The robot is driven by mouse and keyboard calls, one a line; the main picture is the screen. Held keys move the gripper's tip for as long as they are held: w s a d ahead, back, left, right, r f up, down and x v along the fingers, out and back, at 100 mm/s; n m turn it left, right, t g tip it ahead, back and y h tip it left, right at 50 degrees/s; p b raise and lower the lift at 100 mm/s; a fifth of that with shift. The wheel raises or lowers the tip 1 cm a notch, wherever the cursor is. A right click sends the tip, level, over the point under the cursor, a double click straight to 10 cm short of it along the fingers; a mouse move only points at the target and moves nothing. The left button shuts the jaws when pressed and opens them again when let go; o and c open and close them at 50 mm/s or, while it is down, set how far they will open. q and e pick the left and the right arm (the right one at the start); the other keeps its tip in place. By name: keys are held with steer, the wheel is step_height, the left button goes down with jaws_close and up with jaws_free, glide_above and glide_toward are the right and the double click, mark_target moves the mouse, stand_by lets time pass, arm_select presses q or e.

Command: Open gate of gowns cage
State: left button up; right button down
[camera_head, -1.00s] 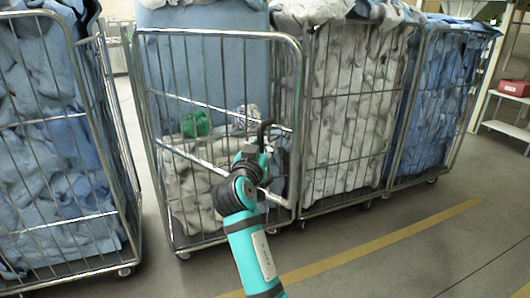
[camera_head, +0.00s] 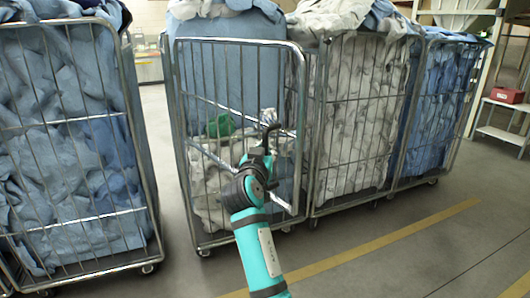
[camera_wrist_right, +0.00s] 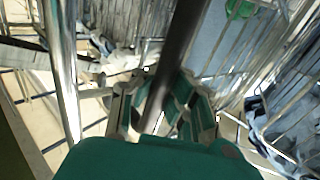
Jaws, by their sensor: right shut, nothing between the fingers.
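The wire gowns cage (camera_head: 180,150) stands in the middle of the head view, with a rounded metal frame gate (camera_head: 240,42) at its front. A blue liner, pale gowns (camera_head: 208,190) and a green bundle (camera_head: 220,126) show behind the bars. I cannot tell whether the gate stands ajar. My right gripper (camera_head: 266,140) is shut and empty in front of the gate's right half, close to its bars. Whether it touches them is unclear. The wrist view shows the right gripper's fingers (camera_wrist_right: 165,105) with metal bars close around them. My left gripper is not in view.
A cage of blue gowns (camera_head: 75,150) stands at the left. A cage of grey-white gowns (camera_head: 355,115) and another blue one (camera_head: 432,110) stand at the right. A red box (camera_head: 507,95) sits on a bench. The floor with the yellow line (camera_head: 390,240) is clear.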

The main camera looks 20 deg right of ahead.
steer(key=c, duration=1.2)
jaws_free()
steer(key=shift+s+d+r, duration=0.15)
steer(key=shift+s+d, duration=0.35)
steer(key=shift+s, duration=0.05)
steer(key=shift+c, duration=0.2)
steer(key=shift+w+a, duration=0.1)
steer(key=shift+a, duration=0.05)
